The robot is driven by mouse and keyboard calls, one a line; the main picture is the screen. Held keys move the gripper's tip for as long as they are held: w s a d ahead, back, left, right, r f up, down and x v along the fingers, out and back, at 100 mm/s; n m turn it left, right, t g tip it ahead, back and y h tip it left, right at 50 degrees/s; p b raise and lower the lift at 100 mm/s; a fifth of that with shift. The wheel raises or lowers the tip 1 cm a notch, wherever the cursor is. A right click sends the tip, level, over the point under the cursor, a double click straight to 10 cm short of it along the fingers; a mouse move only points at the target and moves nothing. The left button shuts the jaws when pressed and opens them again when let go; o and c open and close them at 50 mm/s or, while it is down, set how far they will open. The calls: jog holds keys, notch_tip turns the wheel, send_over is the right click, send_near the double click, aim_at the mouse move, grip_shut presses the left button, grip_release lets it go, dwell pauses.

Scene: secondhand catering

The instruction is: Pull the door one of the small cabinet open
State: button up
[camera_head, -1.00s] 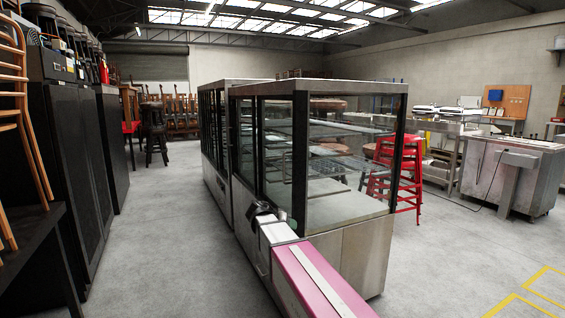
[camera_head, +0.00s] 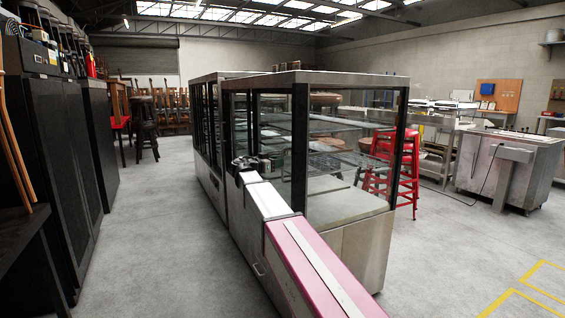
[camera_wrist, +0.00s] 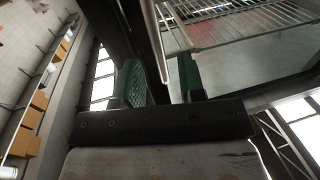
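The small cabinet (camera_head: 358,245) is a steel-and-glass display case with dark posts and wire shelves, standing in the middle of the head view. Its glazed left side (camera_head: 270,135) faces the aisle, and no clear door gap shows there. My gripper (camera_head: 252,162) is at that side, with my white and magenta arm stretched along it. In the wrist view the green finger pads (camera_wrist: 160,80) stand apart. A pale, thin upright edge (camera_wrist: 152,35) shows between and beyond them, with glass and a wire shelf (camera_wrist: 235,22) to its right. I cannot tell whether the fingers touch it.
A dark tall cabinet row (camera_head: 60,150) lines the left wall. The grey floor aisle (camera_head: 150,235) between is clear. Red stools (camera_head: 408,170) stand behind the case, and a steel counter (camera_head: 505,170) is at the right.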

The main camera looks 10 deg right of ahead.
jog(key=shift+x, duration=1.9)
grip_shut()
